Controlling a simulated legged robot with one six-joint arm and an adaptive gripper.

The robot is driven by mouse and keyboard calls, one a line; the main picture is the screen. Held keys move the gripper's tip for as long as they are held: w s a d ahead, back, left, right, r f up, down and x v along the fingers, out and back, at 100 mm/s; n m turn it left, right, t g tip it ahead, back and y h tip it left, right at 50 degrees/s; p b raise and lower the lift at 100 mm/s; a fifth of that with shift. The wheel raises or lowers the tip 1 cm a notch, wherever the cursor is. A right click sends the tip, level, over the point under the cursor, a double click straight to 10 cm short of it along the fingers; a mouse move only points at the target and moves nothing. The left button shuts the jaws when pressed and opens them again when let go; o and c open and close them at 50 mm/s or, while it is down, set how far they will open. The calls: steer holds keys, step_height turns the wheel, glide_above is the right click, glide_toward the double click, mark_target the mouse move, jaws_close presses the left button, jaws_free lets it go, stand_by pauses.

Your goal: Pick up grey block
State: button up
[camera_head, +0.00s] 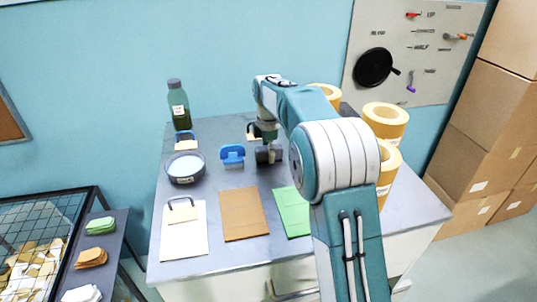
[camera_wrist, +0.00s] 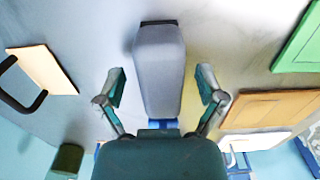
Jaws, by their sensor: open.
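The grey block (camera_head: 269,155) lies on the table, dark grey and partly covered by my gripper (camera_head: 267,146) above it in the head view. In the wrist view the grey block (camera_wrist: 158,72) is long and pale grey, lying lengthwise between the two open fingers of my gripper (camera_wrist: 161,88). A gap shows on both sides between the fingers and the block. How far the fingertips are above the table is hard to tell.
A blue holder (camera_head: 232,154) stands just left of the block. Round pan (camera_head: 186,168), green bottle (camera_head: 178,103), brown sheet (camera_head: 244,214), green sheet (camera_head: 291,212) and white sheet (camera_head: 183,240) share the table (camera_head: 215,263). Kraft rolls (camera_head: 386,120) stand to the right, beside my arm.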

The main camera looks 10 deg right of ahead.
steer(key=shift+f, duration=0.45)
steer(key=shift+c, duration=0.3)
jaws_close()
